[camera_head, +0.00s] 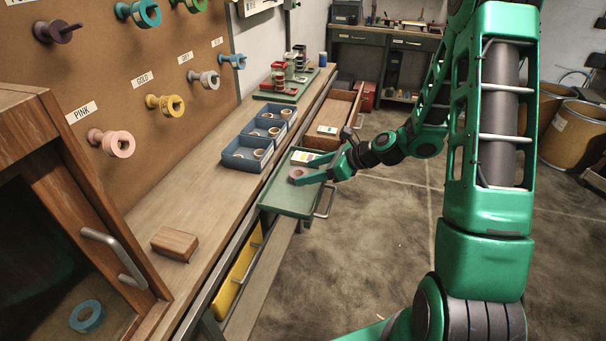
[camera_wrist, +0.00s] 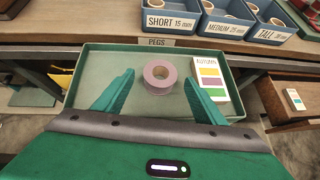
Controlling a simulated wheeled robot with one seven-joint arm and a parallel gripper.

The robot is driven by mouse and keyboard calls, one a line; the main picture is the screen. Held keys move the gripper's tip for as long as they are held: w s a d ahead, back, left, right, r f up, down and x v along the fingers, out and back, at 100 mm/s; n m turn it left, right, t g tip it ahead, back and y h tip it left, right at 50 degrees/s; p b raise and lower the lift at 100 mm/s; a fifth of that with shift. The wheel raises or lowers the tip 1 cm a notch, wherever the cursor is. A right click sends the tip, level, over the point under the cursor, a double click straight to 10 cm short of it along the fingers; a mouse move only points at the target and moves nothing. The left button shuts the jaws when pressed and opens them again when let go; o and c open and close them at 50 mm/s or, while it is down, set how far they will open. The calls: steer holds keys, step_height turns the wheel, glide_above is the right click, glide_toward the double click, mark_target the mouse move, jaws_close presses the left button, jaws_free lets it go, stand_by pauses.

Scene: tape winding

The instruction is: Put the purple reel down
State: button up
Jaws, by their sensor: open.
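The purple reel (camera_wrist: 160,77) is a small mauve ring with a tan inner core. It sits in the green tray-like drawer (camera_wrist: 100,60), which is pulled out from the bench. My gripper (camera_wrist: 158,85) is open, with one green finger on each side of the reel and a visible gap to both. In the head view, my gripper (camera_head: 316,174) reaches into the green drawer (camera_head: 290,200), and the reel (camera_head: 298,173) shows by its fingertips.
A card marked AUTUMN (camera_wrist: 208,80) lies in the drawer right of the reel. Blue bins (camera_head: 243,153) with rings stand on the bench behind. A wooden drawer (camera_head: 336,112) is open farther back. A wooden block (camera_head: 174,243) lies on the bench, beside clear bench top.

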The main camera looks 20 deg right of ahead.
steer(key=v, duration=0.9)
steer(key=s+d+r+n+g+h, duration=0.2)
steer(key=s+n, duration=0.4)
steer(key=s, duration=0.4)
steer(key=s+d+r+n+g+h, duration=0.3)
steer(key=s+n, duration=0.4)
steer(key=s, duration=0.4)
steer(key=s+d+r+n+g+h, duration=0.2)
steer(key=s+d+r+n, duration=0.2)
steer(key=s+n, duration=0.3)
steer(key=s, duration=0.4)
steer(key=shift+s+g+h, duration=0.15)
steer(key=shift+g+h, duration=0.25)
steer(key=shift+r, duration=0.1)
steer(key=shift+w+d+f, duration=0.1)
steer(key=shift+w+f, duration=0.15)
steer(key=shift+w, duration=0.35)
